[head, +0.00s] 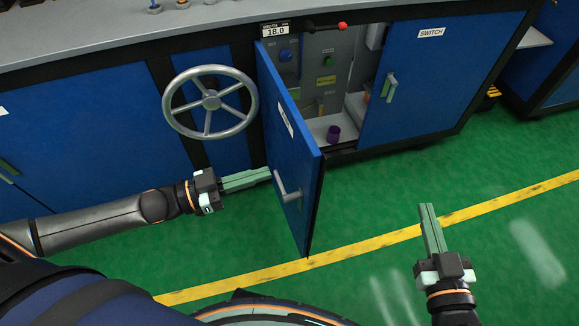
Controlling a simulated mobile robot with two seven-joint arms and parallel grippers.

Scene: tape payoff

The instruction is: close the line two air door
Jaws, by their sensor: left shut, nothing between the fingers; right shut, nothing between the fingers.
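A blue cabinet door (283,150) with a small label and a grey bar handle (287,190) stands swung open toward me, showing the lit inside of the cabinet. I cannot read its label, so I cannot tell if it is the line two air door. My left gripper (268,174) is shut and empty, its green fingertips at the left face of the open door, close to the handle. I cannot tell whether they touch the door. My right gripper (426,208) is shut and empty, over the green floor to the right of the door.
A silver handwheel (210,101) sticks out left of the door. Inside the cabinet are blue and green knobs and a purple cup (333,133). A closed door marked SWITCH (430,75) is on the right. The floor (400,180) in front is clear.

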